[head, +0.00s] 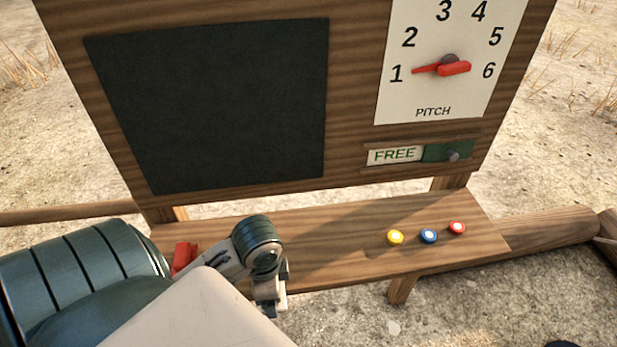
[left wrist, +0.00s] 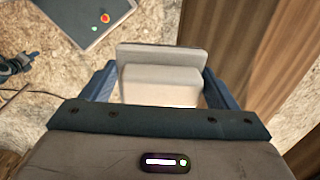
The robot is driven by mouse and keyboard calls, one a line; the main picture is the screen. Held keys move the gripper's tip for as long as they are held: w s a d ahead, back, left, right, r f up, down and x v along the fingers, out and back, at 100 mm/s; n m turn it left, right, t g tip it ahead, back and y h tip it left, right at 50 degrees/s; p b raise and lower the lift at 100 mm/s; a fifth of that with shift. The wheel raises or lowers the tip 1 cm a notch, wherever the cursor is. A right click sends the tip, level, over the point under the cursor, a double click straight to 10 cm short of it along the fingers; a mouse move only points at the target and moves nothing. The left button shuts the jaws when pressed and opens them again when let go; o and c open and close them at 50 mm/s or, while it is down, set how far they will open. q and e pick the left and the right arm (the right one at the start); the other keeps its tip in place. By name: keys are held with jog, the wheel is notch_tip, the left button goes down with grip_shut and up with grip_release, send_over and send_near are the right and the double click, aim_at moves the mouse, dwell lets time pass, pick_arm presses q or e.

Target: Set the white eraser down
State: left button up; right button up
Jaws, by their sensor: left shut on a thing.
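My left gripper (head: 270,298) is at the shelf's front edge, left of the middle, in the head view, largely hidden by my own arm. In the left wrist view its two blue fingers (left wrist: 160,90) are shut on the white eraser (left wrist: 160,84), a pale block with a lighter and a greyer part. Ground shows beyond the eraser, with wood to its right. In the head view the eraser is mostly hidden, and I cannot tell its height over the shelf. The wooden shelf (head: 340,228) runs below the dark board (head: 215,105). My right gripper is not in view.
Yellow (head: 396,237), blue (head: 429,236) and red (head: 457,227) round pieces lie on the shelf's right part. A red object (head: 183,256) is at its left end. The shelf's middle is clear. A PITCH dial (head: 440,68) and FREE slider sign (head: 395,155) are above.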

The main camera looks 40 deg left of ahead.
pick_arm(q)
jog(key=w, duration=0.1)
jog(key=w+a, duration=0.1)
jog(key=w+a+b, duration=0.1)
jog(key=shift+a+f, duration=0.1)
jog(key=shift+f, duration=0.15)
jog(key=p, duration=0.4)
send_over(284, 249)
jog(key=s+d, duration=0.1)
jog(key=s, duration=0.1)
jog(key=shift+w+d+f, duration=0.1)
jog(key=shift+w+f, duration=0.1)
jog(key=shift+f, duration=0.1)
jog(key=shift+w+a+f, duration=0.1)
jog(key=shift+w+a, duration=0.25)
jog(key=shift+w, duration=0.15)
jog(key=shift+w+a+f, duration=0.15)
jog(key=shift+w, duration=0.15)
notch_tip(284, 249, down, 3)
jog(key=shift+r+p, duration=0.15)
jog(key=shift+p, duration=0.7)
jog(key=shift+f, duration=0.4)
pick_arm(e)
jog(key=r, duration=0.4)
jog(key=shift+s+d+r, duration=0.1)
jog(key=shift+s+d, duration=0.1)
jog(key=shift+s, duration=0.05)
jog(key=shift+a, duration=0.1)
